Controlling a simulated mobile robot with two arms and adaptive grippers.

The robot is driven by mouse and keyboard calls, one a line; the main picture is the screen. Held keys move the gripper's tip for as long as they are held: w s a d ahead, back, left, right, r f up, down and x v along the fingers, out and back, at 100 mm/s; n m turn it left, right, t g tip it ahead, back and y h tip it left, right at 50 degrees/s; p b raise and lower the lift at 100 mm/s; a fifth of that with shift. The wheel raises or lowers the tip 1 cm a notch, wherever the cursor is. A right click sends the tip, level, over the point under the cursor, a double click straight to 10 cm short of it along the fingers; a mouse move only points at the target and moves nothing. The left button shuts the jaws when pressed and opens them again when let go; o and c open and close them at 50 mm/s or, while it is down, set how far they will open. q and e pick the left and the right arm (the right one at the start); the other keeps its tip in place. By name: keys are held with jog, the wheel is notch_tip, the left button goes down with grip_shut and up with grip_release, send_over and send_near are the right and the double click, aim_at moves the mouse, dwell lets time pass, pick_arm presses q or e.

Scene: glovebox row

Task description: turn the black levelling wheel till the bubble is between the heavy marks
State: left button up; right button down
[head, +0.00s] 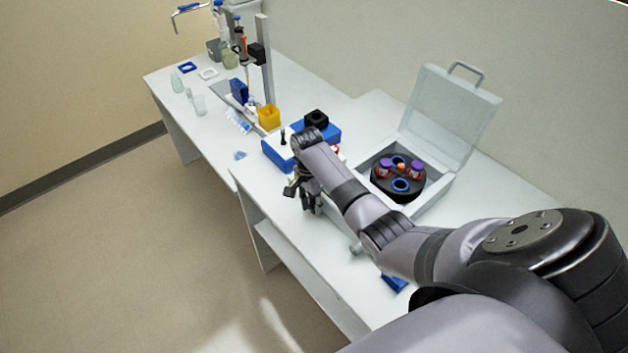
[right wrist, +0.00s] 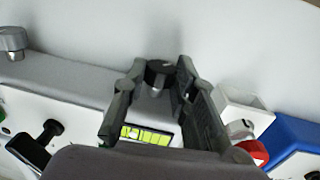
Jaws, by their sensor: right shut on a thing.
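The black levelling wheel (right wrist: 158,72) shows in the right wrist view between the two fingers of my right gripper (right wrist: 160,76). The gripper is shut on it. Below the wheel, a yellow-green bubble vial (right wrist: 148,134) with dark marks lies between the fingers. The bubble is too small to place surely against the heavy marks. In the head view my right gripper (head: 308,198) points down at the bench's front edge, and the wheel and vial are hidden there. My left gripper is not in view.
A centrifuge with an open clear lid (head: 450,115) and a black rotor (head: 398,178) stands right of the gripper. A blue box (head: 278,155) is behind it. The right wrist view shows a black handle (right wrist: 46,135), a grey knob (right wrist: 12,40) and a red part (right wrist: 254,152).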

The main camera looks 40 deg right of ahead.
jog(key=shift+w+g+b, duration=0.15)
jog(key=shift+g+b, duration=0.3)
jog(key=shift+g, duration=0.35)
jog(key=c, duration=1.3)
grip_release()
jog(key=v, duration=1.2)
jog(key=shift+a, duration=0.15)
jog(key=shift+f, duration=0.15)
